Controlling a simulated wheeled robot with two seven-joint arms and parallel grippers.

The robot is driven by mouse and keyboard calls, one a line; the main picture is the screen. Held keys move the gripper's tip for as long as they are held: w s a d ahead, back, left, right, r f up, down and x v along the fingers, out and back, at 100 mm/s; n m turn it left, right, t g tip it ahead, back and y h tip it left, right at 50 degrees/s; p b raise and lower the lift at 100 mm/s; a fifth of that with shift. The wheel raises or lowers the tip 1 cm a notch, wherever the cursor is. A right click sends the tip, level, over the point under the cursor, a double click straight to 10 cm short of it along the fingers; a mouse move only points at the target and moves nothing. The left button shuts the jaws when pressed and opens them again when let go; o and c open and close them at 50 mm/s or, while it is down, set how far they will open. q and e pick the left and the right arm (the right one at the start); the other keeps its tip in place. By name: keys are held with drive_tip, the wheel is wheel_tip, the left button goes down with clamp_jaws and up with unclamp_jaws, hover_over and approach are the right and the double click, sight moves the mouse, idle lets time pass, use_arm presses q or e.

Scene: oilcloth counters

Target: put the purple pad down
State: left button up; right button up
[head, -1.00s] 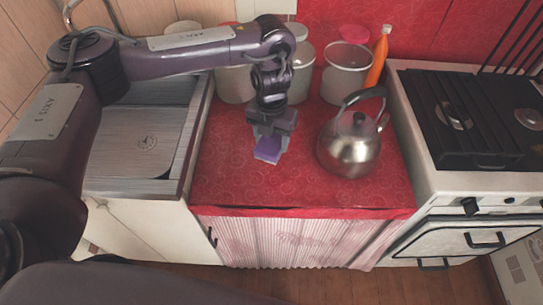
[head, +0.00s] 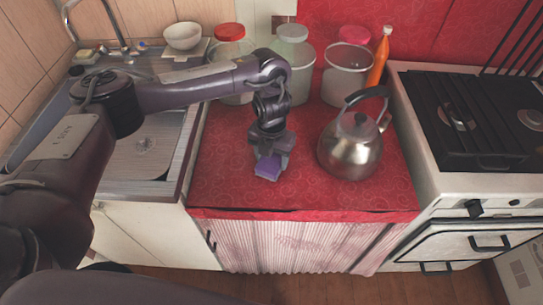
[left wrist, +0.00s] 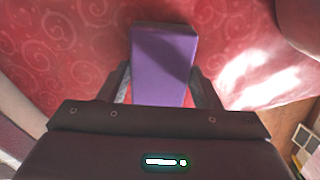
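The purple pad (head: 268,167) is a small block at the red counter (head: 227,190), left of the kettle. It also shows in the left wrist view (left wrist: 163,60), between the two fingers, its long side pointing away from the palm. My left gripper (head: 270,157) points down over the pad, with its fingers against the pad's two sides. The pad is at or very near the counter top; I cannot tell whether its underside touches. My right gripper is not in view.
A steel kettle (head: 350,150) stands close on the right. Jars, including a red-lidded one (head: 230,45), and an orange bottle (head: 380,58) stand behind. A sink (head: 140,150) is on the left, a stove (head: 480,125) on the right. The counter's front is clear.

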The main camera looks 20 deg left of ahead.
sight(271, 160)
use_arm(q)
drive_tip(key=o, duration=0.4)
drive_tip(key=shift+r, duration=0.4)
wheel_tip(271, 160, up, 12)
drive_tip(key=shift+f+p, duration=0.2)
drive_tip(key=shift+p, duration=0.9)
